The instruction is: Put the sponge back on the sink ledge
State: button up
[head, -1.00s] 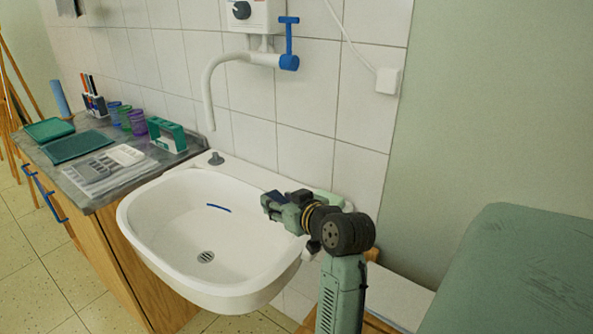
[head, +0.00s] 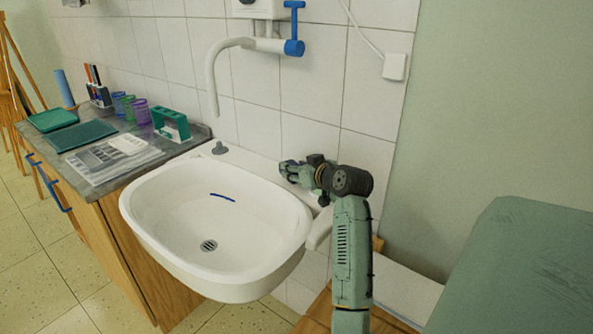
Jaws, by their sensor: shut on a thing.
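The white sink (head: 150,232) stands against the tiled wall, with its flat ledge (head: 250,160) along the back. My gripper (head: 288,170) is over the right part of the back ledge, close to the wall, pointing left. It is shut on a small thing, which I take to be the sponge. The fingers hide it, so its shape and colour do not show. I cannot tell whether it touches the ledge.
A grey plug (head: 220,148) sits on the ledge's left part. The blue-handled tap (head: 293,47) hangs above. The counter at left holds a teal caddy (head: 170,124), cups and trays. A green surface (head: 520,260) is at right.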

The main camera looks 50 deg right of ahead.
jog(key=shift+f, duration=0.6)
jog(key=shift+f, duration=0.15)
jog(key=o, duration=0.9)
jog(key=shift+r, duration=0.2)
jog(key=b+v, duration=0.2)
jog(key=v, duration=1)
jog(key=shift+a+b, duration=0.1)
jog(key=shift+b, duration=0.3)
